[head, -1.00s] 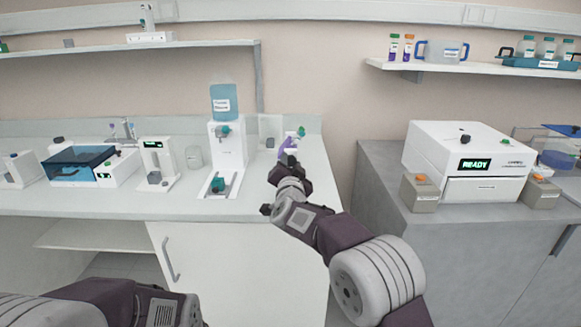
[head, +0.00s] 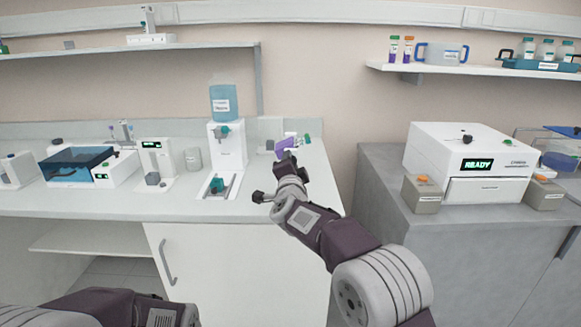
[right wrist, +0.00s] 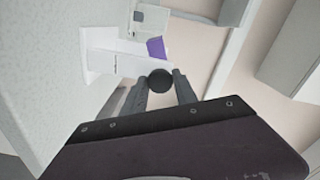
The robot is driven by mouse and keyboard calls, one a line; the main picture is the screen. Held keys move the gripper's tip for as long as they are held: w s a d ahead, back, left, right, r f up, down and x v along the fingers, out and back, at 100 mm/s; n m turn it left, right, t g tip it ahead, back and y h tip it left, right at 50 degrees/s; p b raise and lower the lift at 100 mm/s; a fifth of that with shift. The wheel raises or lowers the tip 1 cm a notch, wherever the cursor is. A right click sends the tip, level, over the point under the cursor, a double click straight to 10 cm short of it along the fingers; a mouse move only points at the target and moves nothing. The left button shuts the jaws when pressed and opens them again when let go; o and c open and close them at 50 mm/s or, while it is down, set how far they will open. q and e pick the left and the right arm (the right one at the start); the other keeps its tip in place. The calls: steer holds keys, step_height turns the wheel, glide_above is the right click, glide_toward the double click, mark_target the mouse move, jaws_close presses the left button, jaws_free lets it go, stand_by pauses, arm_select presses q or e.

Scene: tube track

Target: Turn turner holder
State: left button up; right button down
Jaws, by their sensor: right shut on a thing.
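The turner holder is a small white device with a purple part (head: 287,145) and a green knob (head: 307,138), near the right end of the white bench. In the right wrist view its white body (right wrist: 112,62) and purple part (right wrist: 156,47) show, tilted in the picture. My right gripper (head: 283,160) is at the near side of the device. In the wrist view my right gripper (right wrist: 160,86) is shut on a round black knob (right wrist: 160,80) between its fingertips. The arm and gripper hide part of the device. My left gripper is out of view; only its arm shows at bottom left.
A water dispenser (head: 228,148) with a blue bottle stands left of the holder. A white machine reading READY (head: 468,160) sits on the separate grey counter (head: 385,190) to the right. A gap separates the two counters. A shelf (head: 475,72) hangs above right.

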steer(key=shift+f+m+b, duration=0.15)
steer(key=shift+m+b, duration=3.35)
steer(key=shift+m, duration=5)
steer(key=c, duration=1)
jaws_free()
steer(key=shift+o, duration=0.2)
